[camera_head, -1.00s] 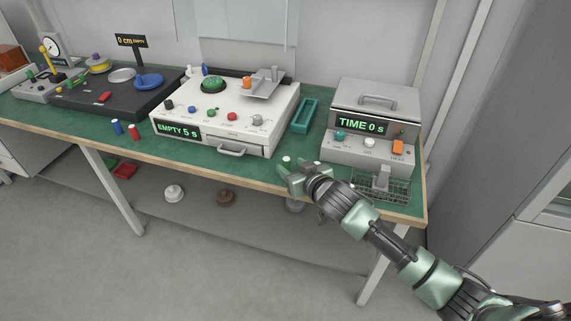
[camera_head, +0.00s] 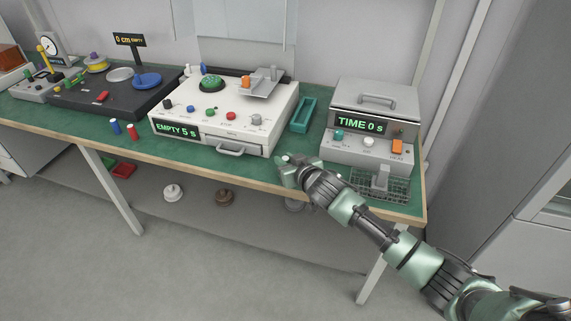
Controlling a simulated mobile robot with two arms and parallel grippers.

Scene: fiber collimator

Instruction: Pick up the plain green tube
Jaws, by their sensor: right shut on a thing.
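My right gripper (camera_head: 288,164) is at the front part of the green bench top, between the white machine and the grey heater box. Its fingers are closed around a small upright tube (camera_head: 285,157). Only the pale top end of this tube shows clearly; its body is mostly hidden by the fingers and blends with the green mat, so it passes for the plain green tube. I cannot tell whether it is clear of the bench. My left gripper is not in view.
A blue tube (camera_head: 115,127) and a red tube (camera_head: 132,132) stand left of the white machine (camera_head: 190,142). A teal tray (camera_head: 303,115) lies behind my right gripper. The heater box (camera_head: 350,150) and a wire basket (camera_head: 395,188) are to the right. The bench's front edge is close.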

